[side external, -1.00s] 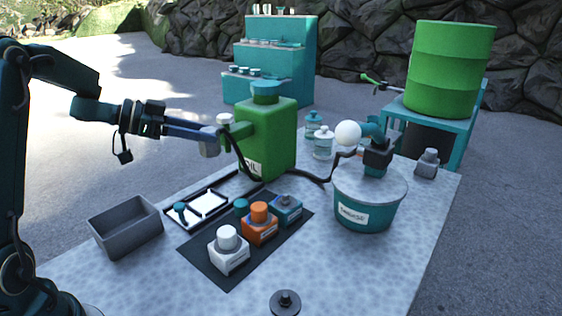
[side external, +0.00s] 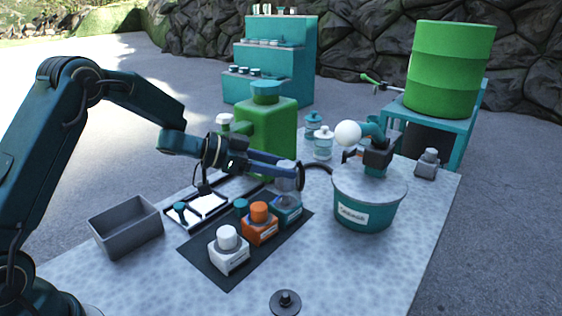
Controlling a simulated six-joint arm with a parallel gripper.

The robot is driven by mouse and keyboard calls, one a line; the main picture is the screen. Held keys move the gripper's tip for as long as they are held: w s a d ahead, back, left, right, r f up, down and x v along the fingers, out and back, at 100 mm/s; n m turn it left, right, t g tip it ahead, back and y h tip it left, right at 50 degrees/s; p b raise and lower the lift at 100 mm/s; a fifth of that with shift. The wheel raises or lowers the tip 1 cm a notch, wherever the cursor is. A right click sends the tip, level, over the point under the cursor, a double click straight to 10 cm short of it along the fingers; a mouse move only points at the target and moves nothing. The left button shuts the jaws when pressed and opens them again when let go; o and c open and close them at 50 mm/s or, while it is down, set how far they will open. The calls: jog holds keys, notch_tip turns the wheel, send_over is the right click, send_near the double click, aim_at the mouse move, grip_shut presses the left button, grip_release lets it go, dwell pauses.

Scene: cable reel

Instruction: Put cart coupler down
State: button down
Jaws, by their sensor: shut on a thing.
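My gripper (side external: 288,176) is shut on a grey cylindrical piece, which I take to be the cart coupler (side external: 287,182). It is directly over the teal block (side external: 288,213) at the back right of the dark mat (side external: 228,281). The coupler's lower end overlaps the block's top in this view; I cannot tell whether they touch. A dark hose (side external: 318,166) runs from beside the fingertips toward the pump head on the teal bucket (side external: 368,212). My gripper hides part of the hose and the green can (side external: 266,120).
An orange block (side external: 260,230) and a white block (side external: 229,259) stand on the mat left of the teal one. A grey bin (side external: 126,228) and a white-and-black tray (side external: 208,204) are at left. A dark knobbed disc (side external: 285,302) lies at the front.

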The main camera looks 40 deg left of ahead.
aim_at(279, 204)
jog(key=shift+f, duration=1.95)
jog(key=shift+c, duration=1.6)
grip_release()
jog(key=shift+f, duration=0.15)
